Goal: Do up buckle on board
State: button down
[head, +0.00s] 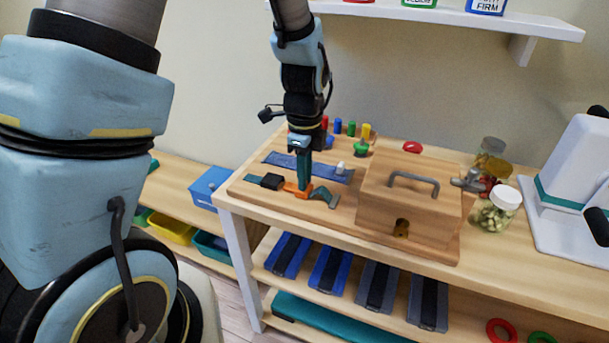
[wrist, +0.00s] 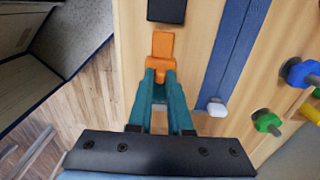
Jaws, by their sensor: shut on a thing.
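The wooden board (head: 345,205) lies on the table. Near its front left edge is the buckle: a black part (head: 271,181) on a short teal strap, and an orange part (head: 291,188) beside a grey-green strap (head: 324,196). My gripper (head: 303,186) points down and is shut on the orange part. In the wrist view, the teal fingers (wrist: 161,76) close on the near end of the orange part (wrist: 162,46). Its far end points at the black part (wrist: 166,10), with a narrow strip of wood between them. The fingers hide some of the strap.
A blue strap (head: 335,174) with a white piece lies behind the buckle. Coloured pegs (head: 351,129) stand at the back. A wooden box with a handle (head: 380,200) stands to the right. Jars (head: 497,209) stand beyond it. The board's front left edge is clear.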

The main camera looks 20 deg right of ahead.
aim_at(286, 184)
dwell(0.9)
jog(key=shift+w+a, duration=1.6)
jog(key=shift+a, duration=0.1)
jog(key=c, duration=0.8)
grip_release()
jog(key=shift+c, duration=0.2)
notch_tip(286, 184, up, 11)
jog(key=b, duration=0.1)
